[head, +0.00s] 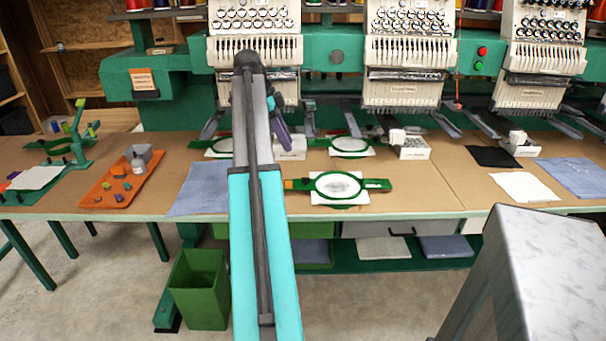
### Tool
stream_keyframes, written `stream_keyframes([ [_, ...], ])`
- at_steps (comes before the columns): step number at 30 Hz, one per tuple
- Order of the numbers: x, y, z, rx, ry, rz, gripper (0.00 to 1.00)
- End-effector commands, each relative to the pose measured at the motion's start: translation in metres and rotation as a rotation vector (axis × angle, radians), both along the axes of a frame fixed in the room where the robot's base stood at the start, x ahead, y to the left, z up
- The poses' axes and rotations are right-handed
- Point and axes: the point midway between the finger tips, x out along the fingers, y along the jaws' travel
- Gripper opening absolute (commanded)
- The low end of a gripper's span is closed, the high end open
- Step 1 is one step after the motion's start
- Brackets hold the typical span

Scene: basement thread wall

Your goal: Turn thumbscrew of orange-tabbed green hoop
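The green hoop with an orange tab (297,184) lies flat near the table's front edge, just right of my arm. Its green oval ring (362,186) surrounds white fabric and rests on a white sheet. A green arm of the hoop reaches right. Its thumbscrew is too small to make out. My arm rises through the middle of the head view and bends down at the far end. My gripper (284,138) seems to be the dark end there, behind and above the hoop, apart from it. Its fingers are not clear enough to show whether they are open.
Two other green hoops, one left (220,154) and one right (350,154), lie farther back under the embroidery machine heads (408,90). A white box (413,152) stands right. An orange tray (120,197) and blue cloth (203,190) lie left. Bare table (430,195) extends right of the hoop.

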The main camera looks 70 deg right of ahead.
Motion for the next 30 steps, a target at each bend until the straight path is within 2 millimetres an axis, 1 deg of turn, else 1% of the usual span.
stream_keyframes([
  [5,-0.004,-0.001,-0.01,0.0,0.0,0.0,0.28],
  [8,-0.008,-0.002,-0.02,0.002,0.001,-0.001,0.28],
  [24,-0.037,-0.013,-0.09,0.002,0.001,-0.002,0.28],
  [30,-0.045,-0.017,-0.113,0.002,0.001,-0.002,0.28],
])
